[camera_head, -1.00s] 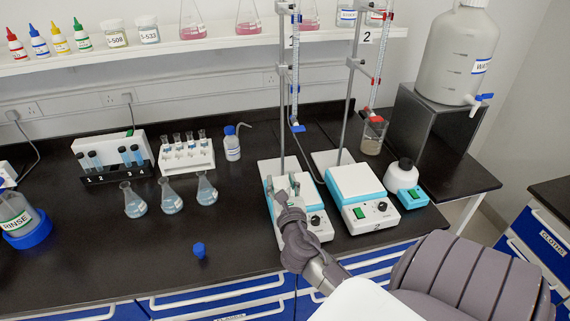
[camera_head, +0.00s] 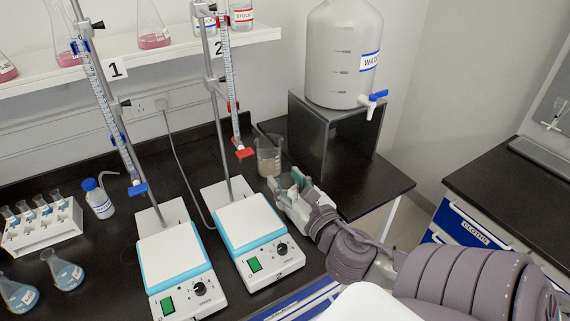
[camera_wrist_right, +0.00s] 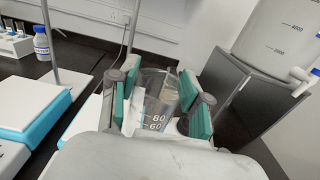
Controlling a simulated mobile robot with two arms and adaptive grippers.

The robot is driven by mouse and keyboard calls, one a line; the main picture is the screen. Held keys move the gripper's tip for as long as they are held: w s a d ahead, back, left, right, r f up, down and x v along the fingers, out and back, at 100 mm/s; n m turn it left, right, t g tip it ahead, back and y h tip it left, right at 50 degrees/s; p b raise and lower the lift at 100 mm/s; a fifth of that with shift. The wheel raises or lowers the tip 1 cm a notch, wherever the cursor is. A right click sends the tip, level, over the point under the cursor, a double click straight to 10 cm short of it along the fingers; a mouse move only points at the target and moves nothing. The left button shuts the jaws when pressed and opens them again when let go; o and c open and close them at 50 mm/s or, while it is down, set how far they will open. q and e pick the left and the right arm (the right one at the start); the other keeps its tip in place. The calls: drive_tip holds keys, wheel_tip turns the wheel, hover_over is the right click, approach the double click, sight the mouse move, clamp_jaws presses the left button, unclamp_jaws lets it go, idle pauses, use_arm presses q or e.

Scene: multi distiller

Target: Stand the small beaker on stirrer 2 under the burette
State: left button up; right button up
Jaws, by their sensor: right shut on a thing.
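The small beaker (camera_wrist_right: 156,112) is clear, with 60 and 80 marks, and sits between my right gripper's green pads in the right wrist view. My right gripper (camera_head: 290,183) is shut on it, right of stirrer 2 (camera_head: 244,222) in the head view; the fingers mostly hide the beaker there. Stirrer 2 has a white top with a blue rim, and its plate is bare. The burette (camera_head: 228,90) with a red tap hangs from the stand marked 2, above the back of stirrer 2. My left gripper is not in view.
A larger beaker (camera_head: 268,157) with tan contents stands behind my right gripper. Stirrer 1 (camera_head: 175,257) and its blue-tapped burette (camera_head: 110,110) are at left. A water carboy (camera_head: 343,55) stands on a dark riser (camera_head: 310,135). Dark bench is free right of the gripper.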

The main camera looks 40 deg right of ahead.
drive_tip(key=w+a+f, duration=0.1)
drive_tip(key=w+f, duration=0.2)
drive_tip(key=w+a+f, duration=0.1)
drive_tip(key=w+f, duration=0.2)
drive_tip(key=w, duration=0.1)
drive_tip(key=w+a+f, duration=0.2)
drive_tip(key=w+f, duration=0.1)
drive_tip(key=f, duration=0.1)
drive_tip(key=shift+w, duration=0.25)
drive_tip(key=shift+f, duration=0.35)
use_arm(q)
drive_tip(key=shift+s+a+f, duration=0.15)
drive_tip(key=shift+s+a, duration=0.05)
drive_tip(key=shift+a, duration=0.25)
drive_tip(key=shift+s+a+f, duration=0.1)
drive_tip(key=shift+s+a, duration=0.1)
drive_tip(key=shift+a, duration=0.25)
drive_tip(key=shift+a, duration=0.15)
use_arm(e)
drive_tip(key=o, duration=1.1)
drive_tip(key=shift+f, duration=0.1)
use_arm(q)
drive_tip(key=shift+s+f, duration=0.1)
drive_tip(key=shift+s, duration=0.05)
use_arm(e)
drive_tip(key=shift+o, duration=0.2)
